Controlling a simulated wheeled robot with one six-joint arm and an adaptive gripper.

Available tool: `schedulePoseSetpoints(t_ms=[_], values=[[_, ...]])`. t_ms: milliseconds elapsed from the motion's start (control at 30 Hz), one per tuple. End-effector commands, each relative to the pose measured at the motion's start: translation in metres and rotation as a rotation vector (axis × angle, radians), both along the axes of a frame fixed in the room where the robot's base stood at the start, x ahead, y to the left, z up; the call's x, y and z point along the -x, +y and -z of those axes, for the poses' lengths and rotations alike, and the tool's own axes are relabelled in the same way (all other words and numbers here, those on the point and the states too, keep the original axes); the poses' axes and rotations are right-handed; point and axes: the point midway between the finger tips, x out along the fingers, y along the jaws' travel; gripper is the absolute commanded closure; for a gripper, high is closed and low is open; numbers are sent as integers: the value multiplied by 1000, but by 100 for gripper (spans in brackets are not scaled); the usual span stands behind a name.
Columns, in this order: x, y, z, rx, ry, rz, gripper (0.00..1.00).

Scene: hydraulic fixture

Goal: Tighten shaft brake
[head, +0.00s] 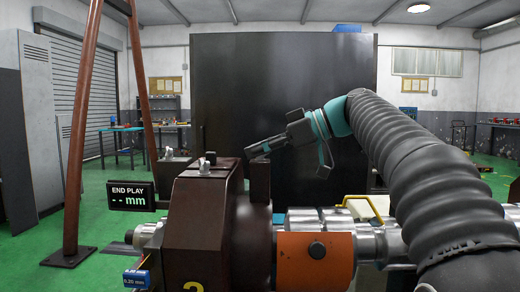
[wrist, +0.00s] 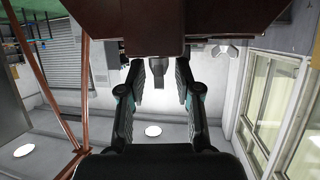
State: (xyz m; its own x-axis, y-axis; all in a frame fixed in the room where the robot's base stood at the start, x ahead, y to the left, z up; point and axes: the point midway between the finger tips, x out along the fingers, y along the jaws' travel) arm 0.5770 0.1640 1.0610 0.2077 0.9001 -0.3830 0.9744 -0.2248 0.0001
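A dark brown housing (head: 200,215) stands in the front centre of the head view, with a grey knob (head: 205,166) on its top. An orange collar (head: 315,257) with a dark round bolt head sits around the metal shaft (head: 372,243) to its right. I cannot tell which part is the shaft brake. My gripper (head: 254,151) is above the housing, pointing left. In the wrist view, which looks upside down, my gripper (wrist: 158,82) has its fingers apart. A grey knob (wrist: 159,74) shows between the fingertips, seemingly not touched.
A display (head: 132,196) reads "END PLAY -- mm". A small blue gauge (head: 137,278) at lower left reads "0.20 mm". A brown upright frame (head: 80,140) stands at left. A large dark panel (head: 283,90) is behind. A second grey knob (wrist: 222,50) shows at right in the wrist view.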

Motion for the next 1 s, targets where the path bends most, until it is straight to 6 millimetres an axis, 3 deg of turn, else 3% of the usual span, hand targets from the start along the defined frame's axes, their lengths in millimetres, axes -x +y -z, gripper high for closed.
schedulePoseSetpoints(t_ms=[67,200,633,1000], values=[[0,0,0,0,0,0,67],[0,0,0,0,0,0,99],[1,0,1,1,-3,38,100],[1,0,3,-1,-4,264,100]])
